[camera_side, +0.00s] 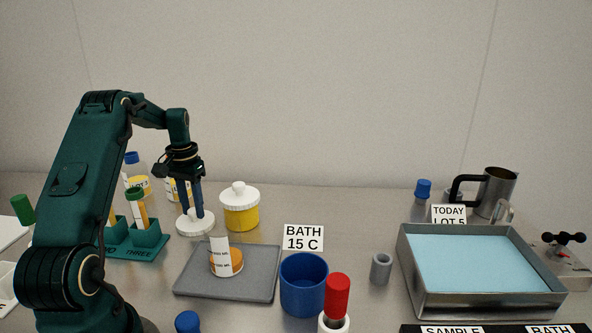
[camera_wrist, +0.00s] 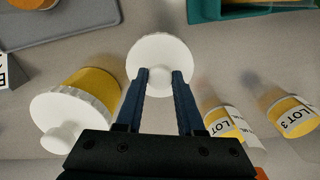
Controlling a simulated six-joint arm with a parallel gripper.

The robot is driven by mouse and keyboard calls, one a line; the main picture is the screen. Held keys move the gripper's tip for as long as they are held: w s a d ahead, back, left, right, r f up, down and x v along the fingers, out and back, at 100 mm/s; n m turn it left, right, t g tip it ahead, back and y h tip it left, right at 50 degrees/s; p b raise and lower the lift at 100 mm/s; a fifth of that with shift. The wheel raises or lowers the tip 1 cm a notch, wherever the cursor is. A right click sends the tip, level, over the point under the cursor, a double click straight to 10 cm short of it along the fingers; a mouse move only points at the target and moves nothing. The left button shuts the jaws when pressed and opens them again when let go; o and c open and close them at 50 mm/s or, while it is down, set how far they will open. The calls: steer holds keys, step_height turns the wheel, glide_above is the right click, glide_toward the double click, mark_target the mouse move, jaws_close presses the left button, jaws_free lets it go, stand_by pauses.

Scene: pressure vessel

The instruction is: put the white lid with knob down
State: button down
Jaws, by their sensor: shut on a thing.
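The white lid with knob (camera_side: 195,224) is a round disc under my gripper (camera_side: 191,207) in the side view. It also shows in the wrist view (camera_wrist: 160,49), knob between the fingertips. My gripper's two blue fingers (camera_wrist: 163,76) are shut on the knob. The lid is level and at or very close to the bench top; I cannot tell whether it touches.
A yellow jar with its own white knobbed lid (camera_side: 240,212) stands close right of my gripper. A green tube rack (camera_side: 150,241) is to the left, with LOT 3 vials (camera_wrist: 292,118) nearby. A blue cup (camera_side: 303,290) and a water bath (camera_side: 470,265) are to the right.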

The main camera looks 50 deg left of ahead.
mark_target(193, 210)
steer(key=c, duration=0.5)
jaws_free()
step_height(193, 210, up, 12)
steer(key=w+d+r+m+t+y, duration=0.1)
steer(key=d+r, duration=0.2)
steer(key=d, duration=0.6)
steer(key=w+d+r+m+t, duration=0.15)
steer(key=d+r, duration=0.25)
steer(key=d, duration=0.5)
steer(key=shift+m+t, duration=0.65)
steer(key=shift+m, duration=0.3)
steer(key=s+d, duration=0.1)
steer(key=d, duration=0.1)
steer(key=s+d+f, duration=0.1)
steer(key=s+d, duration=0.1)
steer(key=d, duration=0.1)
steer(key=s+d, duration=0.2)
steer(key=shift+d+f, duration=0.15)
steer(key=shift+d, duration=0.25)
steer(key=shift+o, duration=0.4)
steer(key=s+d+f+m+t+h, duration=0.1)
steer(key=s+d+f, duration=0.3)
steer(key=s+d, duration=0.2)
steer(key=shift+s+f+m+t, duration=0.2)
steer(key=shift+f+m+t, duration=0.1)
steer(key=shift+f+t, duration=0.1)
